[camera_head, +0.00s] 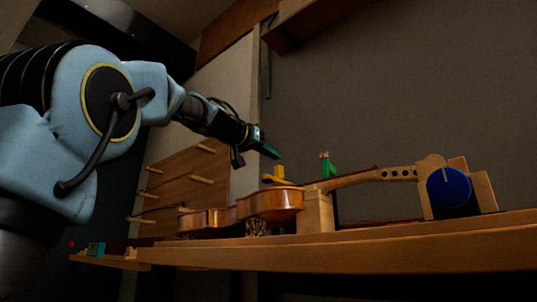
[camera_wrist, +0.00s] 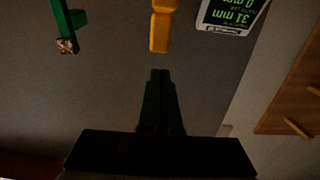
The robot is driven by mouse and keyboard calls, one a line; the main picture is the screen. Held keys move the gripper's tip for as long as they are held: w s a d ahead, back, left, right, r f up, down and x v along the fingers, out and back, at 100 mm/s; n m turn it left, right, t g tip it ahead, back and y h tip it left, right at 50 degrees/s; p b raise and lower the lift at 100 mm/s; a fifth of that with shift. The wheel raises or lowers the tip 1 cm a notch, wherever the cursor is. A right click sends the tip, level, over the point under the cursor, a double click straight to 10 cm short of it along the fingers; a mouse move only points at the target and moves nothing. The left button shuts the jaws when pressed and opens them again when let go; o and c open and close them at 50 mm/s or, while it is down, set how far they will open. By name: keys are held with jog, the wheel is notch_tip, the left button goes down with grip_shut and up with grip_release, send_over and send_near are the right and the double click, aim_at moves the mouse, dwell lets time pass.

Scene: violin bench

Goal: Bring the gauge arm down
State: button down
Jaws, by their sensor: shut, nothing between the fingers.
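My gripper (camera_head: 268,151) is shut and empty, above the violin body in the head view. In the wrist view its dark fingertips (camera_wrist: 161,75) lie together just short of a yellow piece (camera_wrist: 160,32). A yellow piece (camera_head: 280,174) also shows below and right of my gripper in the head view, above the violin. A green upright part (camera_head: 327,168) with a reddish tip stands right of it, and a green bar (camera_wrist: 66,26) shows in the wrist view. I cannot tell for sure which part is the gauge arm. A display (camera_wrist: 231,14) shows upside-down green millimetre readings, one seemingly 31.
The violin (camera_head: 273,204) lies on the wooden bench (camera_head: 330,252), its neck held up by a wooden block (camera_head: 315,212). A blue round knob (camera_head: 449,188) is at the right. A wooden peg board (camera_head: 190,180) is behind.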

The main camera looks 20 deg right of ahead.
jog(key=f+b+v, duration=0.1)
jog(key=f+v, duration=0.1)
jog(key=v, duration=0.7)
jog(key=shift+s+a, duration=0.2)
jog(key=shift+s, duration=0.1)
jog(key=shift+s+f, duration=0.1)
